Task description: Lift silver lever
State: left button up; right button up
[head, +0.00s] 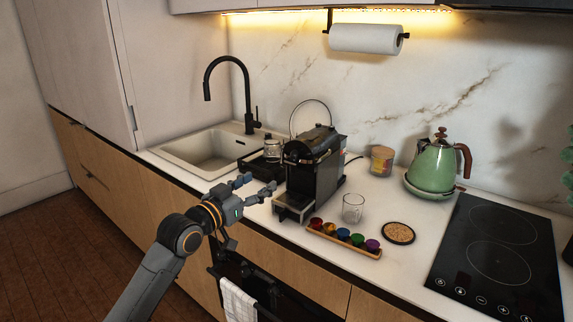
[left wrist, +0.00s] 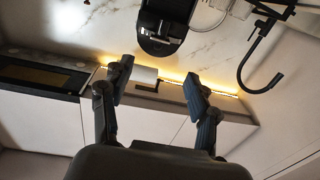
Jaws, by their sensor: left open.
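The black coffee machine (head: 318,165) stands on the counter right of the sink. A thin silvery arc (head: 309,101) rises behind its top in the head view; I cannot tell whether it is the machine's lever or a separate round thing behind it. The machine also shows upside down at the top of the left wrist view (left wrist: 163,25). My left gripper (head: 258,186) is open and empty, in front of the counter edge, left of and apart from the machine. Its spread fingers also show in the left wrist view (left wrist: 156,68). My right gripper is not in view.
A drinking glass (head: 353,208) and a wooden capsule holder (head: 330,243) stand right of the machine. A green kettle (head: 433,166) and a black hob (head: 500,255) are further right. The sink (head: 190,153) with its black tap (head: 247,95) is to the left. A towel (head: 238,300) hangs below.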

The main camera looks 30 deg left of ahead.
aim_at(291, 161)
pick_arm(q)
jog(key=w+p, duration=0.2)
jog(key=w, duration=1.1)
jog(key=shift+w+d+f, duration=0.1)
jog(key=shift+w, duration=0.05)
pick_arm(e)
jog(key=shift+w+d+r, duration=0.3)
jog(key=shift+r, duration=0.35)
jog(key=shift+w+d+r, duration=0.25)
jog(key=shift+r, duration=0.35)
pick_arm(q)
jog(key=c, duration=1)
jog(key=shift+s, duration=0.2)
grip_shut()
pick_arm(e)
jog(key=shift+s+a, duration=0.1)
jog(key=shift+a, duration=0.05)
